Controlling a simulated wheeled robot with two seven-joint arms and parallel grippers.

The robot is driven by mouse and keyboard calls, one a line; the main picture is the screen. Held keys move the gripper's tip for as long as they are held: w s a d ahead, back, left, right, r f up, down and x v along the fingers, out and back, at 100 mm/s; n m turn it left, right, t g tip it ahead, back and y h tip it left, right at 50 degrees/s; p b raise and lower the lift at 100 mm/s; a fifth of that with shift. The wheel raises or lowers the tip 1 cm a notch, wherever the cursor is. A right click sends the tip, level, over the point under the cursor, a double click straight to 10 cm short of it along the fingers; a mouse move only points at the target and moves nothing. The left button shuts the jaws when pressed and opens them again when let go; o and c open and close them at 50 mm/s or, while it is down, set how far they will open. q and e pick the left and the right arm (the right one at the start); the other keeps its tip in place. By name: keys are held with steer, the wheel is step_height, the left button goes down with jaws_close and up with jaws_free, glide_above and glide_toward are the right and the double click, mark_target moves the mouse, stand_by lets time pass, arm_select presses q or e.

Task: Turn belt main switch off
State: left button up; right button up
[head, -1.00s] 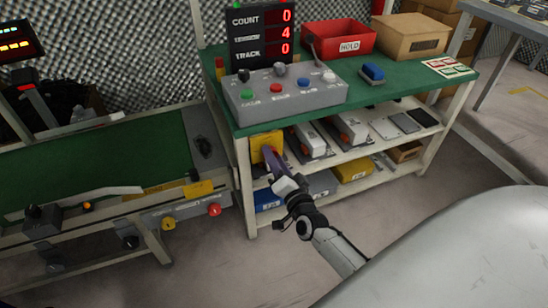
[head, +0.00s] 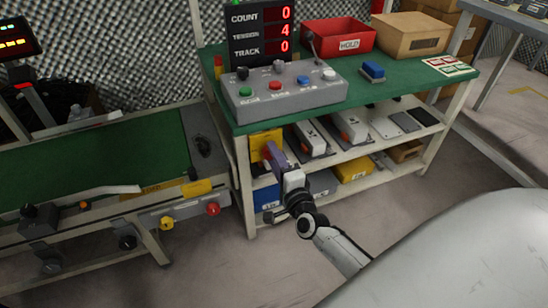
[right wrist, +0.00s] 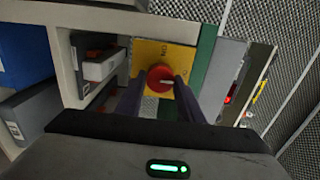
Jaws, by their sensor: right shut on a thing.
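The belt main switch is a red rotary knob (right wrist: 160,78) on a yellow plate (right wrist: 150,50). ON is printed on the plate, with another label partly visible beside the right finger. The knob's white pointer mark points right in the wrist view, towards that label. In the head view the switch's yellow box (head: 262,141) is fixed at the green bench's left end, below the top. My right gripper (head: 272,153) is shut on the knob, a dark finger on each side; it also shows in the right wrist view (right wrist: 160,85). My left gripper is not in view.
The green-topped bench (head: 405,85) carries a grey button panel (head: 285,98), a red HOLD bin (head: 338,35) and a display (head: 262,28). Its shelves hold several boxes and tools. A green conveyor belt (head: 100,160) stands to the left. Floor in front is clear.

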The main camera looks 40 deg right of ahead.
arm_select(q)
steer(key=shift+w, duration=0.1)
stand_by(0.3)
arm_select(e)
steer(key=o, duration=1)
steer(key=shift+o, duration=0.2)
steer(key=shift+s, duration=0.1)
arm_select(q)
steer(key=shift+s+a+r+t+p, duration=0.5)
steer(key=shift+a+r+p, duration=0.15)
steer(key=shift+p, duration=0.45)
arm_select(e)
steer(key=v, duration=1)
steer(key=shift+a, duration=0.15)
